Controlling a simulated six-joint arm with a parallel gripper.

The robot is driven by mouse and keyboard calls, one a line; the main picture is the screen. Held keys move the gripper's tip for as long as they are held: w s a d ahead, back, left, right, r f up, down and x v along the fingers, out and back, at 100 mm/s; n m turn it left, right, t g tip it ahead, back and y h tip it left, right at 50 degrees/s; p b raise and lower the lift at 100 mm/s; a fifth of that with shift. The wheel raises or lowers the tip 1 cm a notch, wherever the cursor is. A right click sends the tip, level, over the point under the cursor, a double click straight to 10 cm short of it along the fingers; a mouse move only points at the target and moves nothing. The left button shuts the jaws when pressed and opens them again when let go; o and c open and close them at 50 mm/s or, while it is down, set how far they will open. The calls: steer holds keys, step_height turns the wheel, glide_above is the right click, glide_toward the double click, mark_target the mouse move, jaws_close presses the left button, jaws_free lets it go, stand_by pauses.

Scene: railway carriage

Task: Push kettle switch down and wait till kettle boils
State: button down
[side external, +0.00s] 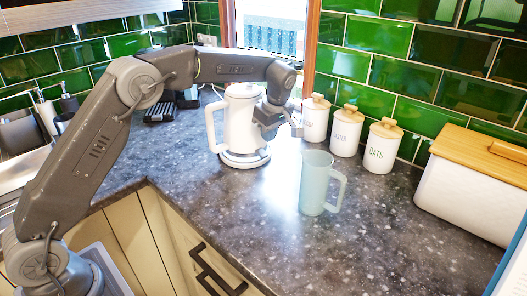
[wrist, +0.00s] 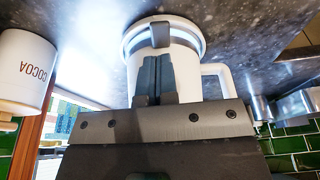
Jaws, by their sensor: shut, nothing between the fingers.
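The white kettle (side external: 236,121) stands upright on its round base (side external: 245,158) on the dark speckled counter. My gripper (side external: 295,130) is at its right side, with closed fingers. In the wrist view, the scene appears upside down, and the kettle (wrist: 187,62) is behind my shut, empty fingers (wrist: 156,60). A dark grey switch (wrist: 160,34) shows on the kettle's lower body near its base, just beyond the fingertips. I cannot tell whether the fingertips touch it or whether it is up or down. The switch is not visible in the side view.
A pale mug (side external: 315,182) stands on the counter right of the kettle. Lidded white canisters (side external: 346,133) line the tiled wall, and a cocoa canister (wrist: 25,72) shows in the wrist view. A white bread bin (side external: 470,185) is at right. The front counter is clear.

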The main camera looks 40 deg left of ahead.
steer(key=s+d+r+m+t, duration=0.2)
steer(key=s+r+m, duration=0.3)
steer(key=s+r, duration=0.5)
steer(key=s+d+r+m+t+h, duration=0.1)
steer(key=s+m, duration=0.6)
steer(key=s, duration=0.8)
steer(key=shift+r+m+t+h, duration=0.35)
steer(key=shift+r+h, duration=0.25)
steer(key=shift+r, duration=0.4)
steer(key=s+f+m+t, duration=0.1)
steer(key=s+f+m, duration=0.3)
steer(key=s, duration=0.6)
steer(key=shift+d+f+m+t+h, duration=0.3)
steer(key=shift+d+f+m+t, duration=0.05)
steer(key=shift+d+f, duration=0.1)
stand_by(3.1)
